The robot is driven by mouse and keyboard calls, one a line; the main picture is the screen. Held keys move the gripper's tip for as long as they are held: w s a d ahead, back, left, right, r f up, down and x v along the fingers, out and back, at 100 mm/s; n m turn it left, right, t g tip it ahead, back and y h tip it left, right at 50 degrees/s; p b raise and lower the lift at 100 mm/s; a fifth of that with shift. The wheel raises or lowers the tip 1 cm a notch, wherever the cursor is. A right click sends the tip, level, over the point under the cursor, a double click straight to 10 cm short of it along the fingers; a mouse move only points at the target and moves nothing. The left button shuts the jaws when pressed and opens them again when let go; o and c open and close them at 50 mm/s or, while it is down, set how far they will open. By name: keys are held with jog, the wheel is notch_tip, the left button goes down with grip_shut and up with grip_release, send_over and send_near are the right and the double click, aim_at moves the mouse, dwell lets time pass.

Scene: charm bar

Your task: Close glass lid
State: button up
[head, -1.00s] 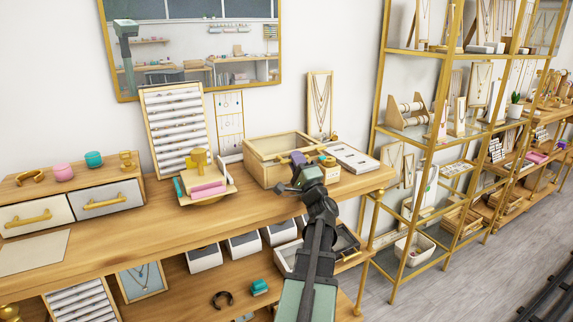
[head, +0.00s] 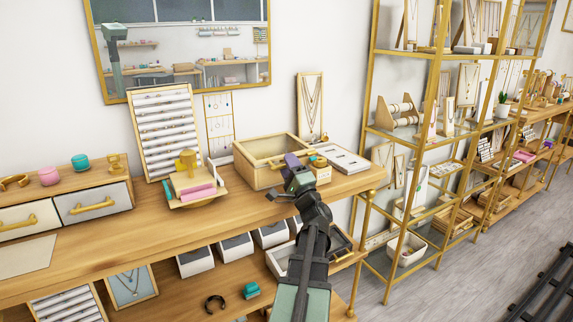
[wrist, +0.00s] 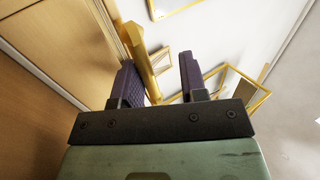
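A light wooden box (head: 259,177) stands near the right end of the counter. Its top shows a wooden rim around a pale interior. I cannot tell whether a glass pane covers it or where the lid sits. My gripper (head: 300,161) is at the box's front right corner in the head view, with purple fingers overlapping the box. In the wrist view my gripper (wrist: 160,80) has its two fingers apart. A gold-coloured edge (wrist: 143,55) runs close beside the left finger, partly hidden by it. I cannot tell whether they touch.
A small wooden block with a gold top (head: 320,170) stands right beside my gripper. A white tray (head: 343,160) lies further right. A stand with pink and gold pieces (head: 193,180) is left of the box. The front counter strip (head: 200,222) is clear.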

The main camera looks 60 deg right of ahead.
jog(key=b+v, duration=0.4)
jog(key=v, duration=0.5)
jog(key=shift+f, duration=0.15)
jog(key=shift+s+a, duration=0.1)
jog(key=shift+a, duration=0.05)
